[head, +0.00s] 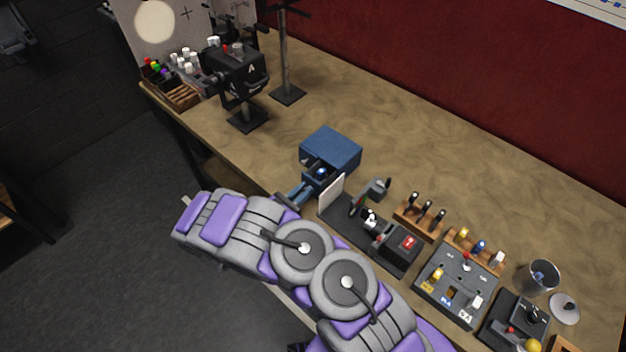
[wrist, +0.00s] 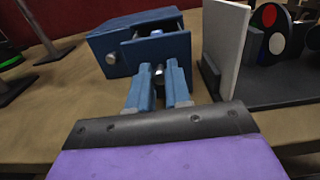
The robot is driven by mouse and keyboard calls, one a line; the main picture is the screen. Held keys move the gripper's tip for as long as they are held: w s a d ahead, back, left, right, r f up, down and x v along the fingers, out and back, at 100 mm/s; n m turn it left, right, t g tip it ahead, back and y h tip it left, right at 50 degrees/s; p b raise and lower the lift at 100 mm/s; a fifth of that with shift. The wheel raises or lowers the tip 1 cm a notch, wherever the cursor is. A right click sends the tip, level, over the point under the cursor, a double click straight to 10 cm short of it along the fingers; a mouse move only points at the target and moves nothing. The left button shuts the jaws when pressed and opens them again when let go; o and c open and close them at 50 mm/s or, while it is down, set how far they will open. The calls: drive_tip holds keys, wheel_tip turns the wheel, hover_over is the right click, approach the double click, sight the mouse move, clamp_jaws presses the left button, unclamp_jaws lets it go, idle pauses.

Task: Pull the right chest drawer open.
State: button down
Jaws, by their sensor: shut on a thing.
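The blue chest (head: 335,146) stands on the workbench near its front edge; it also shows in the wrist view (wrist: 112,29). Its right drawer (wrist: 170,52) is pulled out toward me, and a blue and pale object (head: 321,172) shows inside it. The left drawer sits back in the chest, with a silver knob (wrist: 110,59) on its front. My gripper (wrist: 160,72) has its blue fingers shut on the right drawer's knob, which is mostly hidden between them. In the head view my gripper (head: 308,186) is at the drawer's front.
A white upright panel (wrist: 225,45) stands close to the right of the drawer. Beyond it are a dark device with levers (head: 375,225) and a switch box (head: 456,285). A black machine (head: 240,75) and a stand (head: 287,94) are behind left. The bench behind the chest is clear.

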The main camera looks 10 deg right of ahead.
drive_tip(key=shift+s+a, duration=0.25)
drive_tip(key=shift+a, duration=0.2)
drive_tip(key=c, duration=1.1)
unclamp_jaws()
drive_tip(key=shift+w, duration=0.1)
drive_tip(key=p+v, duration=0.2)
drive_tip(key=v, duration=1.5)
drive_tip(key=shift+a, duration=0.15)
